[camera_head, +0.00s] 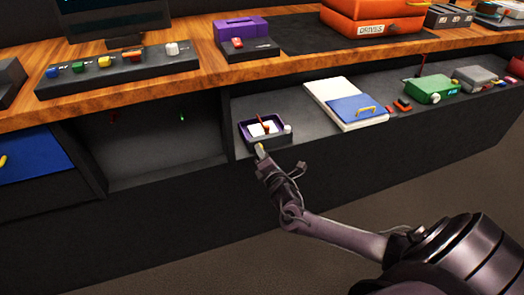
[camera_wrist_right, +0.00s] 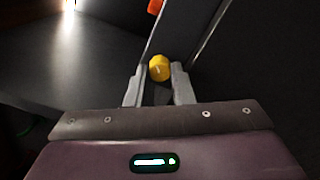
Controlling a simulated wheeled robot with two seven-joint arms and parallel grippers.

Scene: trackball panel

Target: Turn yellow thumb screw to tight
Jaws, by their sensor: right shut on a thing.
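The yellow thumb screw (camera_wrist_right: 159,68) shows in the right wrist view as a small yellow knob with a pale mark on its face. My right gripper (camera_wrist_right: 158,80) is shut on it, with one grey finger at each side. In the head view my right gripper (camera_head: 261,152) is at the front of a small dark panel (camera_head: 248,134) with a purple rim, on the lower shelf. The fingers largely hide the screw there. My left gripper is not in view.
A white and blue folder (camera_head: 330,101) lies right of the panel. A green box (camera_head: 432,89) is farther right. A shelf divider (camera_head: 229,125) stands close on the left, beside an open compartment (camera_head: 150,150). The wooden desktop (camera_head: 190,80) overhangs the shelf.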

